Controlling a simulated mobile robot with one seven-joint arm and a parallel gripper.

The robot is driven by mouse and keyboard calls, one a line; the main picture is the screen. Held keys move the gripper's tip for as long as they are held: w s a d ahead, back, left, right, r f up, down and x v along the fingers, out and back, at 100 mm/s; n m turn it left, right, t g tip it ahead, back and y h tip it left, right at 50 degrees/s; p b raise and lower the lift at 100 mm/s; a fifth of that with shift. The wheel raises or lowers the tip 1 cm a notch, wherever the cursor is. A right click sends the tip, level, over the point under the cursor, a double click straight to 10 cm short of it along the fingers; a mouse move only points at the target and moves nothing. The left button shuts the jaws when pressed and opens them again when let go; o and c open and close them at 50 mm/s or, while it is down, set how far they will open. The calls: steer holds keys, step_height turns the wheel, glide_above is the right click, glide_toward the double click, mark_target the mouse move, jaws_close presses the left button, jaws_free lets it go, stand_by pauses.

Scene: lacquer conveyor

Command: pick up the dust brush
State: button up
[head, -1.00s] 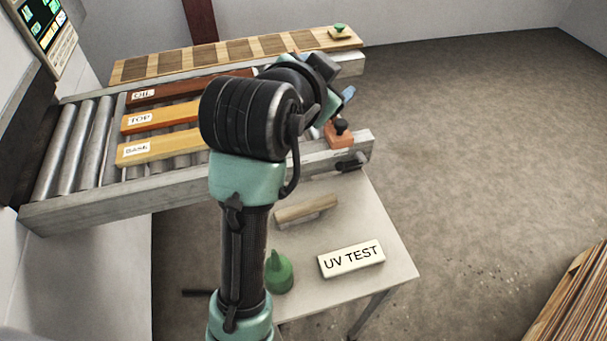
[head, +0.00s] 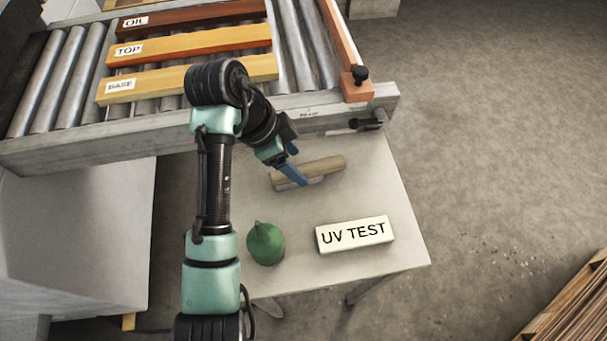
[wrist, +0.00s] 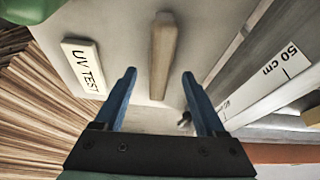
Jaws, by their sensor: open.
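The dust brush (head: 322,168) lies on the pale side table, close to the conveyor frame. It has a long wooden back, with a paler strip along its lower side. My gripper (head: 294,173) is over the brush in the head view, and its blue fingers hide part of it. In the wrist view the brush (wrist: 162,55) lies ahead, lined up with the gap between the fingers. My gripper (wrist: 160,85) is open there, with nothing between its fingertips. I cannot tell the exact height of the fingers above the brush.
The roller conveyor (head: 200,125) with OIL, TOP and BASE boards stands behind. Stacked wood (head: 570,305) is at lower right.

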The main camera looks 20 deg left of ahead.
mark_target(302, 169)
steer(key=shift+x, duration=2.8)
steer(key=shift+c, duration=0.3)
steer(key=shift+r, duration=0.1)
jaws_close()
